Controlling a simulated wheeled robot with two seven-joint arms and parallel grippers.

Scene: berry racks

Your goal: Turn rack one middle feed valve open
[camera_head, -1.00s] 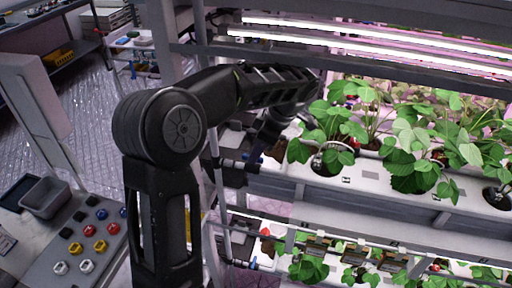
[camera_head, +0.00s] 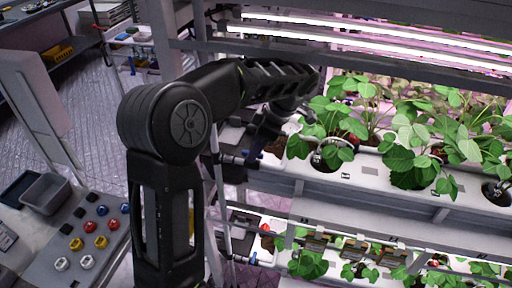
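The rack fills the right side, with a white middle trough (camera_head: 365,180) of strawberry plants. At the left end of the middle tier is a dark pipe fitting with a small blue part (camera_head: 246,154), which may be the middle feed valve; its handle position cannot be told. My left arm reaches across from the lower left. My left gripper (camera_head: 262,137) points down beside this fitting, at the left end of the trough. Its fingers are dark, small and partly merged with the fittings, so contact and opening cannot be told. My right gripper is not in view.
A lower trough (camera_head: 340,248) has a red-topped fitting (camera_head: 265,228) at its left end. Lit lamp bars (camera_head: 370,43) run above the plants. A console with coloured knobs (camera_head: 100,242) and a grey bin (camera_head: 46,193) stand at lower left. Floor shows behind.

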